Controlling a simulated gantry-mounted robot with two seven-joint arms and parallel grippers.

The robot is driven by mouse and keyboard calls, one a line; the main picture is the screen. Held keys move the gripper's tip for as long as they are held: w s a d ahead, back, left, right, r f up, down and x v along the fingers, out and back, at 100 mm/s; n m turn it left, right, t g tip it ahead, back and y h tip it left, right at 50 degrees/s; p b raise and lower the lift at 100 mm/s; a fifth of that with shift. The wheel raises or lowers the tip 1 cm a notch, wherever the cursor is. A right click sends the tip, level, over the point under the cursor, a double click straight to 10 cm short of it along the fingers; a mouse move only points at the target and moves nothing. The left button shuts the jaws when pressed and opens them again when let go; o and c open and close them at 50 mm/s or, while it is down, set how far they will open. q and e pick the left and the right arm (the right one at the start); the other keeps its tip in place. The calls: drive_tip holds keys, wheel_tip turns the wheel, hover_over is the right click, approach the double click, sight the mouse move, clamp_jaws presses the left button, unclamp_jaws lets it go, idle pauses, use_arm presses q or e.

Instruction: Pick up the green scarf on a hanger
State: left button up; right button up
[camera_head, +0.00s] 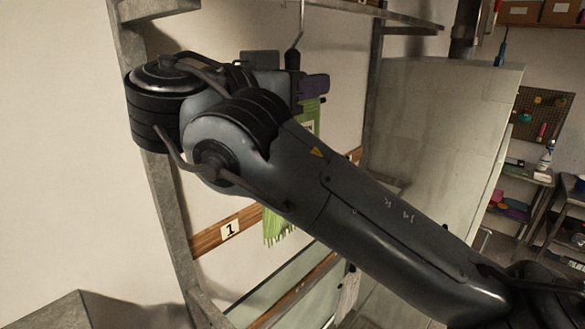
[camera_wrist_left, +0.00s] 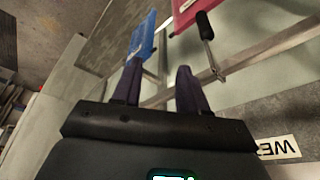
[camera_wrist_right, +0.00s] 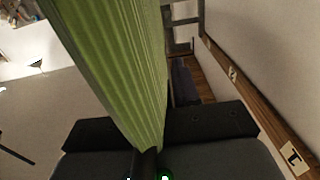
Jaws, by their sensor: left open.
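The green scarf (camera_head: 278,226) hangs along the wall in the head view, partly hidden behind my right arm. A thin hook (camera_head: 299,28) rises above it to the overhead rail, but the hanger's body is largely hidden. My right gripper (camera_head: 313,86) is beside the top of the scarf. In the right wrist view the green scarf (camera_wrist_right: 120,65) fills the middle, across the front of the gripper. One dark finger shows beyond it and the other is hidden, so I cannot tell its opening or any grip. My left gripper (camera_wrist_left: 158,82) is open, with nothing between its fingers.
A wooden strip with a number label (camera_head: 230,229) runs along the wall behind the scarf. A metal post stands close left of my right wrist. A large pale panel (camera_head: 440,130) stands right.

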clamp_jaws()
drive_tip(key=shift+r, duration=0.1)
